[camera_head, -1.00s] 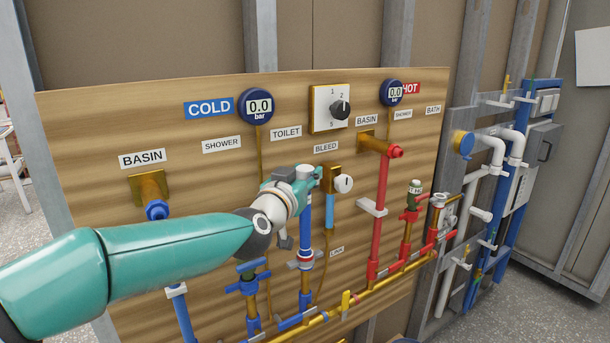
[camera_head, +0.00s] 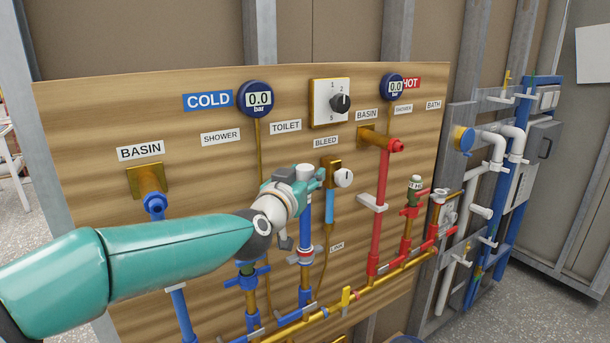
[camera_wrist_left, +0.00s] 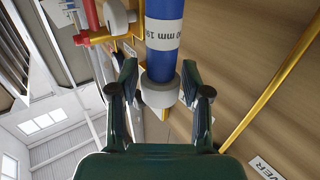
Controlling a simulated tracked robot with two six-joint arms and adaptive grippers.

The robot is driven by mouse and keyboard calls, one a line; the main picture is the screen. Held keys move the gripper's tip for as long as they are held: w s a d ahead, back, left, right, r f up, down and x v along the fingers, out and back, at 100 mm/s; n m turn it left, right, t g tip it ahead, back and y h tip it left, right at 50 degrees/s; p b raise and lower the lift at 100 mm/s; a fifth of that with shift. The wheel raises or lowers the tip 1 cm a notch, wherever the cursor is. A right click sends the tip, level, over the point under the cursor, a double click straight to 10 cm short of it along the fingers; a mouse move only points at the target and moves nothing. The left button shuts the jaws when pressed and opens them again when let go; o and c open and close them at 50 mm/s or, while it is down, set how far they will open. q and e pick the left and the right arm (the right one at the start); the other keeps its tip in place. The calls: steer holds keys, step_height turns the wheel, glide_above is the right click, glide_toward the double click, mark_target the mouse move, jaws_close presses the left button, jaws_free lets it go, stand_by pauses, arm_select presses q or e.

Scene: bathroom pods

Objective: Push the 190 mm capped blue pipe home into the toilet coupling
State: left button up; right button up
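The capped blue pipe (camera_head: 304,212) stands upright on the board below the TOILET label, its white cap (camera_head: 305,171) on top. Its lower end meets the toilet coupling (camera_head: 305,256), a fitting with a red band; how deep it sits cannot be told. My left gripper (camera_head: 308,181) is at the top of the pipe, one finger on each side of the cap. My right gripper is not in view.
The bleed valve (camera_head: 343,178) stands just right of the pipe. A red hot pipe (camera_head: 381,210) is further right. The blue basin pipe (camera_head: 155,206) is behind my left arm. Blue, red and brass pipework runs along the board's bottom.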

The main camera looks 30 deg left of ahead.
arm_select(q)
steer(key=shift+o, duration=0.7)
steer(key=shift+r, duration=0.1)
steer(key=shift+s, duration=0.1)
steer(key=shift+s, duration=0.3)
steer(key=v, duration=1.1)
steer(key=shift+s, duration=0.1)
